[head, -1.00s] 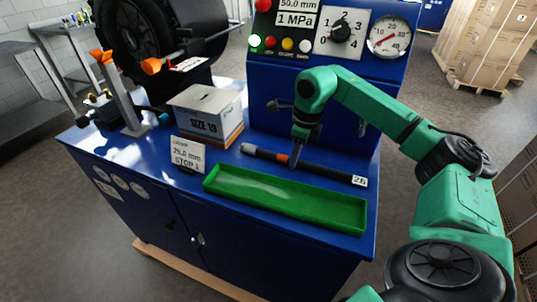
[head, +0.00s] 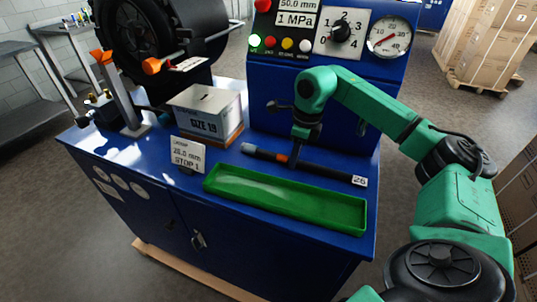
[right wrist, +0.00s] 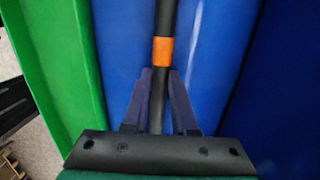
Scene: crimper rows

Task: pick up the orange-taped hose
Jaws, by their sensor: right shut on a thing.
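The orange-taped hose (head: 325,170) is a black hose lying on the blue bench top, behind the green tray. It has a grey end at the left, an orange tape band and a white tag marked 26 at the right. My right gripper (head: 294,160) points down onto it just beside the orange band. In the right wrist view my gripper (right wrist: 159,100) has its two fingers on either side of the hose (right wrist: 165,18), shut on it close to the orange band (right wrist: 163,51). The hose still appears to rest at the bench top. My left gripper is not in view.
A long green tray (head: 285,199) lies at the bench's front edge. A white sign (head: 188,155) and a SIZE 19 box (head: 208,110) stand to the left. The blue control panel (head: 325,70) rises behind the hose.

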